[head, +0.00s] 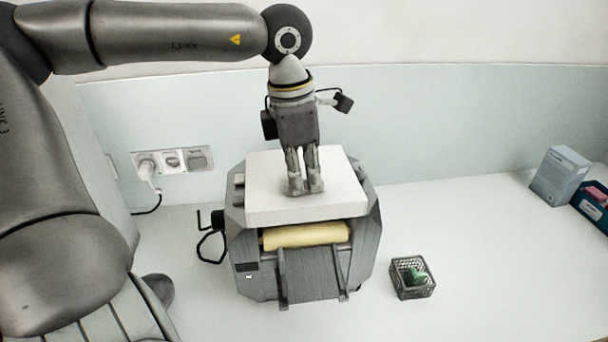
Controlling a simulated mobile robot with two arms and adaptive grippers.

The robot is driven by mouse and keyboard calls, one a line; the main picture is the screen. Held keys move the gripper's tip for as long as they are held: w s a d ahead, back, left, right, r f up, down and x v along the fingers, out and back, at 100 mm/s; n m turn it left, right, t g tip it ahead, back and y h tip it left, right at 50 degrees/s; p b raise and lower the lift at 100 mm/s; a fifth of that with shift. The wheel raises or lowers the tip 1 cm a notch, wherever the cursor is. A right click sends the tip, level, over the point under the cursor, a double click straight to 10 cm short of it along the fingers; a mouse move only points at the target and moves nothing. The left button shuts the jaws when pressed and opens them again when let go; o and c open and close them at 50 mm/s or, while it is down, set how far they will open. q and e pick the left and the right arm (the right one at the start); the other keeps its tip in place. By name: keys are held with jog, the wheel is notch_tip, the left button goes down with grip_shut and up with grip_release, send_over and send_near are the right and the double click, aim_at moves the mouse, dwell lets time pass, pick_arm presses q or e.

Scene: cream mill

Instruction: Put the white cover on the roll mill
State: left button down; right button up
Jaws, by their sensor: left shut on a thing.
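The roll mill (307,275) stands on the white counter in the middle of the head view. It has dark grey sides, a crank at its left and a pale yellow roll (304,236) showing at the front. The white cover (270,210) is a flat block, level over the top of the mill between its side walls. I cannot tell whether it rests fully on the mill. My left gripper (306,188) points down from above and is shut on the white cover near its middle; the fingers hide the part they grip. My right gripper is not in view.
A small dark basket (412,291) with a green thing in it stands right of the mill. A pale box (560,176) and a dark box (592,203) stand at the far right. Wall sockets (172,160) with a plug are behind left. The counter between is clear.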

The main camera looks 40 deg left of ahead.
pick_arm(q)
jog(key=shift+f, duration=0.2)
dwell(0.6)
jog(key=c, duration=1.5)
grip_release()
jog(key=shift+o, duration=0.2)
notch_tip(320, 180, up, 12)
jog(key=s, duration=0.1)
jog(key=shift+a, duration=0.45)
jog(key=shift+s+f, duration=0.1)
